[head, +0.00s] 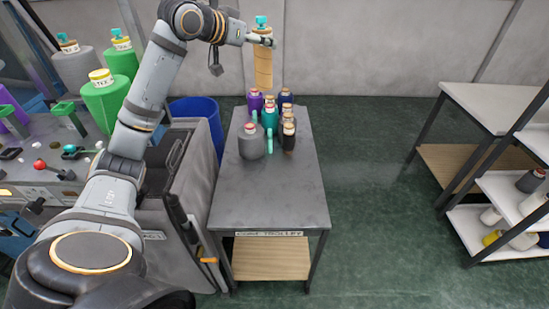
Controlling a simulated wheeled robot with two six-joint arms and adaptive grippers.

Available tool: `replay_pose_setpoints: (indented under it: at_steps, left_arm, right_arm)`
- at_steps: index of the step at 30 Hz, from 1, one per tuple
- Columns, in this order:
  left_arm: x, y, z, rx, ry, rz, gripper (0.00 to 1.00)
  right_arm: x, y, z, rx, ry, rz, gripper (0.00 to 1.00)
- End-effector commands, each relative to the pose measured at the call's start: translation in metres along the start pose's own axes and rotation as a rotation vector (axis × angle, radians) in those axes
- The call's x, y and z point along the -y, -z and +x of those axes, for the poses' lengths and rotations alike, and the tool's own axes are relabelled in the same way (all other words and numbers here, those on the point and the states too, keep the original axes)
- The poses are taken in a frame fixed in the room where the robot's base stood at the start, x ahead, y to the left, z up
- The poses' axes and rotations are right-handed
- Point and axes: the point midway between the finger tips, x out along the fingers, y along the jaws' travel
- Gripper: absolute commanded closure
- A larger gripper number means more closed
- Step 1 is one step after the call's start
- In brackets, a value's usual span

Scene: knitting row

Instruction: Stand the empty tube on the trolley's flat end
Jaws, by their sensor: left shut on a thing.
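My left gripper (262,41) is shut on a tan tube (263,68) near its top. The tube is upright, with a small teal piece showing above it. It hangs at the far end of the cone trolley (264,200), its lower end just above the cones in the picture. I cannot tell its exact height over the trolley top. The near half of the trolley's grey top is flat and bare. My right gripper is not in view.
Several yarn cones, including a grey cone (251,142) and a black cone (289,138), crowd the trolley's far half among teal pegs. A blue bin (200,118) and a grey cabinet stand left. Right are a table (500,105) and shelves with cones (530,181). Floor between is clear.

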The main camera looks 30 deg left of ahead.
Motion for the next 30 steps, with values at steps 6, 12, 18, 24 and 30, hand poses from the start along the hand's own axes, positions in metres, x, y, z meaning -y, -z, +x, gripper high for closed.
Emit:
replay_pose_setpoints:
  at_steps: [6,12,18,24,30]
  left_arm:
    - [0.051,-0.079,0.051,0.016,0.301,-0.126,0.7]
    - [0.065,-0.163,0.057,0.014,0.422,-0.17,0.7]
    - [0.033,-0.242,0.039,0.016,0.35,-0.141,0.7]
    - [-0.024,-0.323,0.003,0.013,0.189,-0.082,0.7]
    - [-0.049,-0.355,-0.014,0.004,0.119,-0.051,0.7]
  right_arm:
    - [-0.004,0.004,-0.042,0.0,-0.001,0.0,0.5]
    - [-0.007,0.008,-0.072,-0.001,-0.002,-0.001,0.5]
    - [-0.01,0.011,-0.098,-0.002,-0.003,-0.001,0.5]
    - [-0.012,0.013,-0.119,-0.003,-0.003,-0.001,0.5]
    - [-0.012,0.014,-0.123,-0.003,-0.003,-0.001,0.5]
